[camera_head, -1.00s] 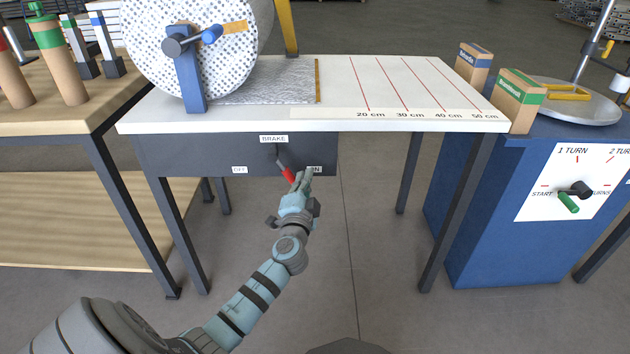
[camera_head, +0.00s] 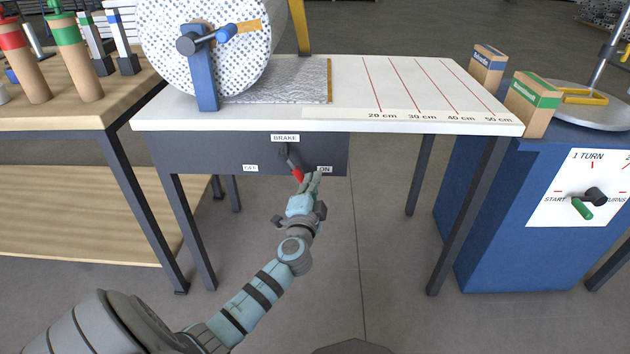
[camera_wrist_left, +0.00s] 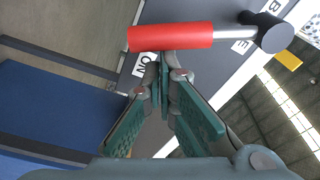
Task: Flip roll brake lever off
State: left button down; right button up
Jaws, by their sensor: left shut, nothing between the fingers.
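The roll brake lever has a red handle (camera_head: 297,175) and a dark pivot on the grey panel (camera_head: 215,155) under the white table. It tilts down and right from the BRAKE label (camera_head: 285,138), toward the ON label (camera_head: 324,169); the OFF label (camera_head: 250,168) is on the left. My left gripper (camera_head: 312,180) is shut and empty, its fingertips just right of the handle's lower end. In the left wrist view the red handle (camera_wrist_left: 171,37) lies across, just beyond the fingertips (camera_wrist_left: 163,62); I cannot tell whether they touch. My right gripper is out of view.
A large bubble-wrap roll (camera_head: 205,50) stands on the white table (camera_head: 420,127). A wooden bench (camera_head: 60,118) is at the left, and a blue cabinet (camera_head: 490,230) with a dial is at the right. Open floor lies below the panel.

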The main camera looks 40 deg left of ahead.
pick_arm(q)
jog(key=shift+s+a+f, duration=0.1)
jog(key=shift+f, duration=0.05)
jog(key=s+a+f+m+g+p, duration=0.1)
jog(key=s+a+m+p, duration=0.4)
jog(key=m, duration=0.6)
jog(key=shift+a+f+h+p, duration=0.3)
jog(key=shift+a+f+p, duration=0.1)
jog(key=shift+a+f, duration=0.45)
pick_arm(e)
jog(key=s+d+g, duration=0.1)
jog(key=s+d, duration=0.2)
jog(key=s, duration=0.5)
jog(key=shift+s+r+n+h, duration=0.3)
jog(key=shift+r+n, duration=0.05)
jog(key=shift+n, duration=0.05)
pick_arm(q)
jog(key=shift+s+a+r, duration=0.1)
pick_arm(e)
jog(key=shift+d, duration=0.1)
pick_arm(q)
jog(key=s+d+f, duration=0.1)
jog(key=s+d, duration=0.5)
jog(key=d, duration=0.1)
jog(key=shift+d+f, duration=0.15)
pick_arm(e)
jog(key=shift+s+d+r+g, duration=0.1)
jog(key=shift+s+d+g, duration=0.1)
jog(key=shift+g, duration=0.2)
